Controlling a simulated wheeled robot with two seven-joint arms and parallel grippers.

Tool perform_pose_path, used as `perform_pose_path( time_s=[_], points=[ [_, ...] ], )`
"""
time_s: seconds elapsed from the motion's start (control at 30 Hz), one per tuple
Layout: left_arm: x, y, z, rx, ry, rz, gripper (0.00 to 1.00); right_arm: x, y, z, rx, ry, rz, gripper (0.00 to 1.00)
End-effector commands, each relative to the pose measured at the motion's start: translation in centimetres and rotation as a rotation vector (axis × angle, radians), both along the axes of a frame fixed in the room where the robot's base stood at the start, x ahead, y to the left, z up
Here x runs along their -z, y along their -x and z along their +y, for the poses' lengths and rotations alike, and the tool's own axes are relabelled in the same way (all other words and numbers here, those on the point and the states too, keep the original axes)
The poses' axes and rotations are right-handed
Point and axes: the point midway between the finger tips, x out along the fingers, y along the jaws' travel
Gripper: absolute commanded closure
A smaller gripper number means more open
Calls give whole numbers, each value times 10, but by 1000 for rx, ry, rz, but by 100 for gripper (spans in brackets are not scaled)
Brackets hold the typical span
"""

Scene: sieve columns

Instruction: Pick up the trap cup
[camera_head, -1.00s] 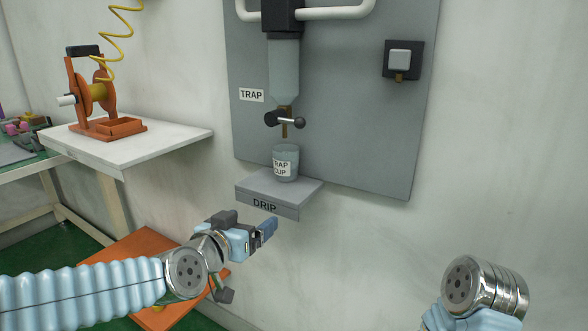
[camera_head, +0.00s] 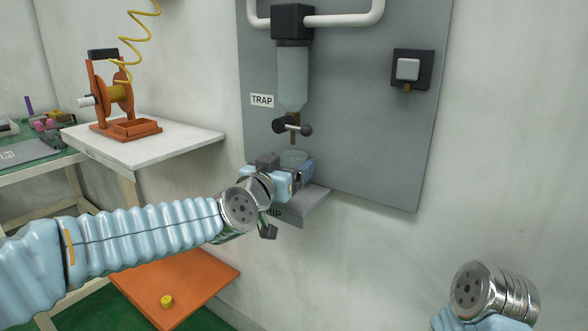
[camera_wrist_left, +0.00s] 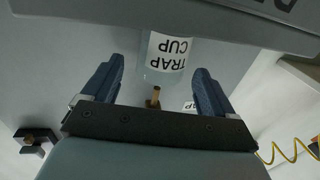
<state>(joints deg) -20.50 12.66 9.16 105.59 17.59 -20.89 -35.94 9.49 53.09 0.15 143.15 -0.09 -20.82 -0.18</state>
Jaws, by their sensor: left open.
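The trap cup (camera_head: 293,156) is a clear cup standing on the drip shelf (camera_head: 316,200) under the trap. My left gripper (camera_head: 291,173) is at the cup and hides most of it in the head view, leaving the rim showing. In the left wrist view the cup (camera_wrist_left: 166,65), with its white TRAP CUP label, lies between the two spread blue fingers of the left gripper (camera_wrist_left: 158,75). A gap shows on each side of it. Part of my right arm shows at lower right, but its gripper does not.
The trap tube (camera_head: 293,75) with its valve (camera_head: 292,126) hangs above the cup on the grey panel (camera_head: 350,150). A white table (camera_head: 190,138) bearing an orange reel (camera_head: 112,95) stands at left. An orange surface (camera_head: 200,285) with a yellow knob lies below.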

Motion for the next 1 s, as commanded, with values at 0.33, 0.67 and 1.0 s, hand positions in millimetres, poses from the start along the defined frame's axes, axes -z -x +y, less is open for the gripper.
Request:
perform_pose_path(
  time_s=[0.33,0.67,1.0],
  points=[
    [0,-19,-8,-1,-1,0,13,-3,1,1,-3,-2,1,100],
    [0,-19,-8,-1,0,0,55,-3,0,1,-2,-2,1,100],
    [-1,-18,-8,-1,0,-1,73,-3,0,1,-3,-2,1,100]
  ],
)
